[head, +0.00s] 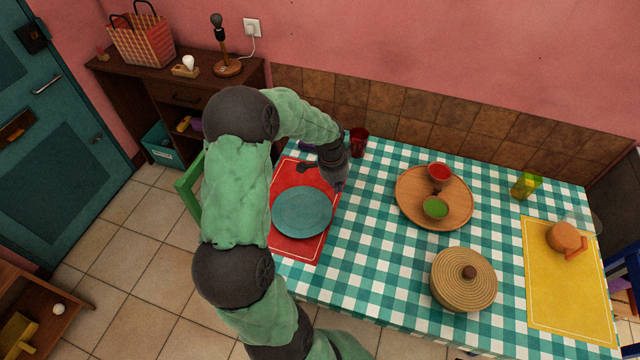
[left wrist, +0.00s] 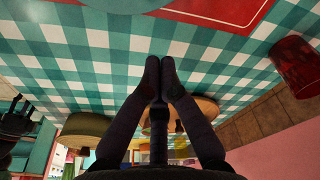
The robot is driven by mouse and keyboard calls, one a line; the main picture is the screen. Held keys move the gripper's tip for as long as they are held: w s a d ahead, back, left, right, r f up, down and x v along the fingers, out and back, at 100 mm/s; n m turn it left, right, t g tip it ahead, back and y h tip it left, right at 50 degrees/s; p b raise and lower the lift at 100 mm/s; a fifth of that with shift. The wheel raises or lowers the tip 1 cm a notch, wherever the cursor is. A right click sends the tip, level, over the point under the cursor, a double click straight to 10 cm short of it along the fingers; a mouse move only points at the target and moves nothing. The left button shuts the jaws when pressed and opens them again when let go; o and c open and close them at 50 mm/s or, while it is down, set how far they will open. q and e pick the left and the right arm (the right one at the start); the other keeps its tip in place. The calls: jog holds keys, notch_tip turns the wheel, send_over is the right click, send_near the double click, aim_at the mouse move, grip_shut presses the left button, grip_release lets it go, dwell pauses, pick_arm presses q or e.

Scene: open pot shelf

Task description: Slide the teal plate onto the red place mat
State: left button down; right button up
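The teal plate (head: 302,212) lies flat on the red place mat (head: 306,249) at the left end of the table. In the head view the plate covers most of the mat's width, its right rim close to the mat's right edge. My left gripper (head: 340,185) is just beyond the plate's upper right rim, over the checked cloth; I cannot tell whether it touches the plate. In the left wrist view my left gripper (left wrist: 161,65) has its fingertips together with nothing between them. The red mat (left wrist: 225,9) also shows there at the top. My right gripper is out of view.
A red glass (head: 358,142) stands behind the gripper. A round wooden tray (head: 408,209) with red and green bowls, a lidded basket (head: 463,289) and a yellow mat (head: 560,315) with an orange mug (head: 564,237) are to the right. Cloth between is clear.

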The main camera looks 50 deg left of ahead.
aim_at(306, 194)
pick_arm(q)
jog(key=w+a+n+t, duration=0.2)
jog(key=a+n, duration=0.2)
jog(key=a, duration=0.6)
jog(key=shift+y, duration=0.4)
jog(key=b+x, duration=0.2)
jog(key=x, duration=0.6)
jog(key=shift+w+a+f+b, duration=0.1)
jog(key=shift+a+f+b, duration=0.05)
jog(key=shift+f+b, duration=0.25)
jog(key=shift+f, duration=0.2)
jog(key=shift+s+r+b, duration=0.15)
jog(key=shift+s+b, duration=0.4)
jog(key=shift+s, duration=1.4)
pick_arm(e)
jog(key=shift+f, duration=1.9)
pick_arm(q)
jog(key=shift+s, duration=0.1)
jog(key=s, duration=0.2)
jog(key=s+b, duration=0.1)
jog(key=s, duration=0.3)
jog(key=shift+d+b, duration=0.25)
jog(key=shift+b, duration=0.1)
jog(key=shift+s, duration=0.2)
jog(key=shift+w, duration=0.25)
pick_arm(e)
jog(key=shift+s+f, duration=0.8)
